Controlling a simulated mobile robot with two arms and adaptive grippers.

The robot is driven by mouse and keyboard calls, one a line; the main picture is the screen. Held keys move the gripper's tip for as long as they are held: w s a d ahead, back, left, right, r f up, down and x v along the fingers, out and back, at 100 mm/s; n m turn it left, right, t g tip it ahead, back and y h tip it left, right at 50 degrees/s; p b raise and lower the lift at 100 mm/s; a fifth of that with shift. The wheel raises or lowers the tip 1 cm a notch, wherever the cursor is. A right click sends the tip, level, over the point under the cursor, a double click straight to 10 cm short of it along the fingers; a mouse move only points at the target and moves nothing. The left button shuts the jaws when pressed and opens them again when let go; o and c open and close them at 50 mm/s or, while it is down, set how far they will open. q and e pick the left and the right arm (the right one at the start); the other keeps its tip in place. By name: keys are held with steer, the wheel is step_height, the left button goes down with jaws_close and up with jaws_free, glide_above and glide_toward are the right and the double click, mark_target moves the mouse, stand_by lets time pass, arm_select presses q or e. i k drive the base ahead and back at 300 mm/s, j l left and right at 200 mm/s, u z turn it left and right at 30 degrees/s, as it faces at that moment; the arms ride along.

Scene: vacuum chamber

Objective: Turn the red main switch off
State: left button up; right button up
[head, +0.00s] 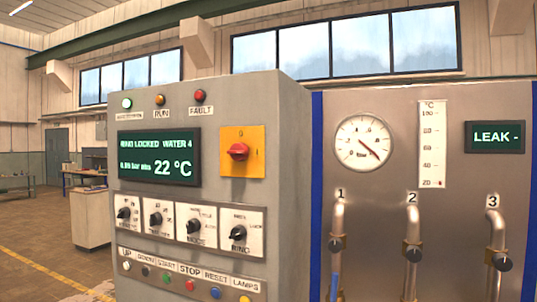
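The red main switch (238,151) is a rotary knob on a square yellow plate (242,170). The plate is on the front of the grey control cabinet (285,200), right of the display. The knob's handle looks roughly level, but the small marks around it are hard to read. The dark display (159,157) is lit and shows "22 °C" and a line about a ring locked. Neither of my grippers is in view.
Below are several black rotary knobs (195,228) and a row of push buttons (189,285). Lamps (160,99) sit above the display. At the right, a panel (470,85) carries a round gauge (364,143) and valve pipes (413,235). Open floor (40,250) lies left.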

mark_target(238, 152)
steer(key=i+j+z, duration=0.15)
steer(key=j+z, duration=0.8)
steer(key=i+l, duration=0.05)
